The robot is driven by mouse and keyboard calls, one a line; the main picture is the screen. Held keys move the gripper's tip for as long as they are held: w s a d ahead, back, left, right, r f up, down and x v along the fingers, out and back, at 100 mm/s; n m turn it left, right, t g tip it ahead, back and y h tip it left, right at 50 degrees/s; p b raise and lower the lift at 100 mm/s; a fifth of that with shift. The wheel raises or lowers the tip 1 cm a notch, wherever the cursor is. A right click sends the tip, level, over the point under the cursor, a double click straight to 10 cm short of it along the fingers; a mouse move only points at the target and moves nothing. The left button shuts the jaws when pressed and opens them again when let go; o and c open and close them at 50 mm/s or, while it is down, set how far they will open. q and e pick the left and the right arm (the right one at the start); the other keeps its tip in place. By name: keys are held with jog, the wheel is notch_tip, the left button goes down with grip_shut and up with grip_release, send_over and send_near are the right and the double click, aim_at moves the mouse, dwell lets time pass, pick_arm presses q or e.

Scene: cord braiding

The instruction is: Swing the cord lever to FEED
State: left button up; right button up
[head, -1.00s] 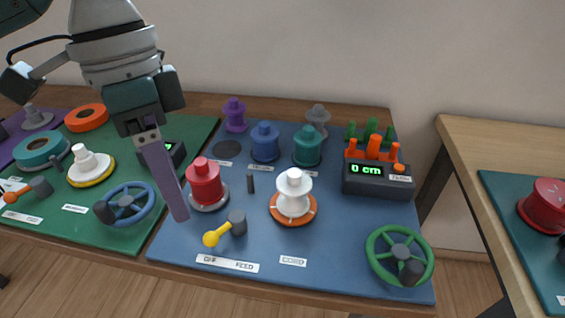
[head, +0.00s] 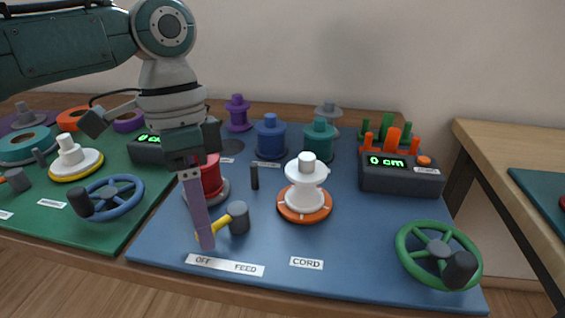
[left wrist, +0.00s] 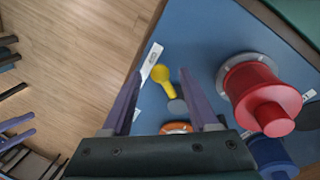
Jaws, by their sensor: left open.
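The cord lever is a yellow arm (head: 220,225) on a dark grey hub (head: 238,217), at the front of the blue board (head: 345,255). It points left, toward the OFF end of the white OFF/FEED label (head: 225,265). My left gripper (head: 206,243) reaches down in front of the lever and hides its knob in the head view. In the left wrist view, the yellow knob (left wrist: 160,73) shows between the two open purple fingers (left wrist: 160,80), which hold nothing. I cannot tell whether a finger touches it.
The red spool (head: 208,180) stands close behind my left gripper. A black post (head: 254,178) and the white cord spool (head: 305,185) are to the right. The green handwheel (head: 438,255) and 0 cm counter (head: 400,176) stand farther right.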

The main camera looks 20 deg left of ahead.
pick_arm(q)
jog(key=shift+f, duration=0.5)
jog(key=shift+c, duration=0.3)
grip_shut()
